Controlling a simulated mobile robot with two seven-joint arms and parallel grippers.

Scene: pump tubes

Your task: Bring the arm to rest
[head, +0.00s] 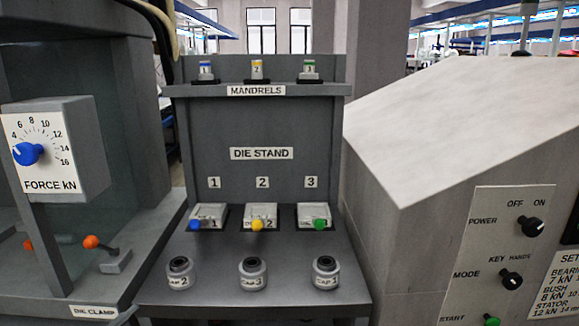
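Neither of my grippers can be made out in the head view. A curved dark and beige piece (158,22) shows at the top left, cut off by the frame edge; I cannot tell whether it is part of my arm. The grey die stand (208,140) is in the middle. Its slots 1, 2 and 3 hold a blue-marked die (208,217), a yellow-marked die (261,217) and a green-marked die (314,217).
Three round caps (253,274) stand on the stand's front ledge. At left is a press with a blue force knob (28,153) and an orange-tipped die clamp lever (92,242). At right is a sloped console (450,140) with power (530,226) and mode (511,279) knobs.

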